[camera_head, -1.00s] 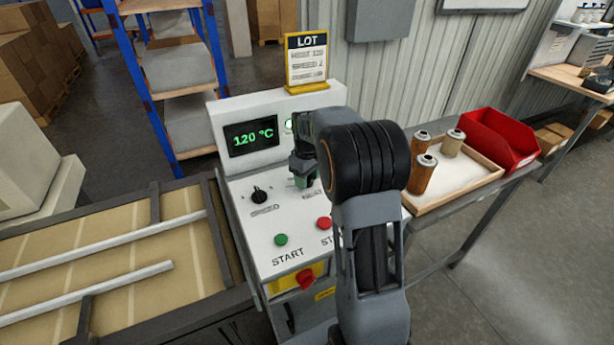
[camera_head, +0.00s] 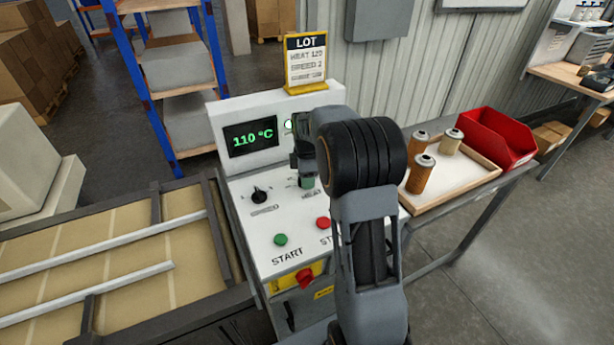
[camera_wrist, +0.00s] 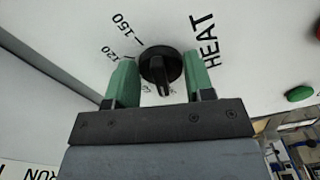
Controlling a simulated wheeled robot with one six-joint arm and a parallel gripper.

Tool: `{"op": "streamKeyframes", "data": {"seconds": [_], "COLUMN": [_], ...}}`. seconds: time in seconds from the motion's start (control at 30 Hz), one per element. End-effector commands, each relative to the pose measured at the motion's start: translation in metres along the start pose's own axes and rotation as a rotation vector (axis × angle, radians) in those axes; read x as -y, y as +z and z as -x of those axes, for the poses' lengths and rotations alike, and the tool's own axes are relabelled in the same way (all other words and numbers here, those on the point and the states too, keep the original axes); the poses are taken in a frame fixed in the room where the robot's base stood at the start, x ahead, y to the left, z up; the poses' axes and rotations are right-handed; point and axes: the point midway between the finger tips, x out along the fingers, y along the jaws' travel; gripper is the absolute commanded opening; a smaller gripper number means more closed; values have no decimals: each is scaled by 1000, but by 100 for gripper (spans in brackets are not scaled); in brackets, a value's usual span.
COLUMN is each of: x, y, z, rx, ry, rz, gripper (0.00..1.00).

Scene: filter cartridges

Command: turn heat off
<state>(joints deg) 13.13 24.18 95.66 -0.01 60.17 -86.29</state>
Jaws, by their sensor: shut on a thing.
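The HEAT knob (camera_wrist: 160,66) is a round black dial on the white panel, with printed marks such as 120 and 150 beside it. My gripper (camera_wrist: 161,72) is shut on the HEAT knob, one green fingertip on each side. In the head view my gripper (camera_head: 305,181) is over the panel's HEAT dial and hides most of it. The green display (camera_head: 252,138) reads 110 °C.
The white control panel (camera_head: 247,187) also has a black SPEED knob (camera_head: 259,194), a green START button (camera_head: 280,240) and a red button (camera_head: 323,223). A yellow-based LOT card (camera_head: 306,62) stands on top. A tray (camera_head: 457,184) of cartridges and a red bin (camera_head: 497,138) are right.

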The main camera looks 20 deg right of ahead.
Motion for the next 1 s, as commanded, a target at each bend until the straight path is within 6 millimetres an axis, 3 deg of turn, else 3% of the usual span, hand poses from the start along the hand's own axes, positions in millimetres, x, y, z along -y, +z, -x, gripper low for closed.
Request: {"op": "streamKeyframes", "data": {"seconds": [0.3,0.87,0.9,1.0], "x": [-1,-1,-1,-1], "y": [0,0,0,0], "z": [1,1,1,1], "rx": [-1,0,0,0], "ry": [3,3,3,2], "rz": [109,133,133,132], "gripper": [25,25,52,61]}}
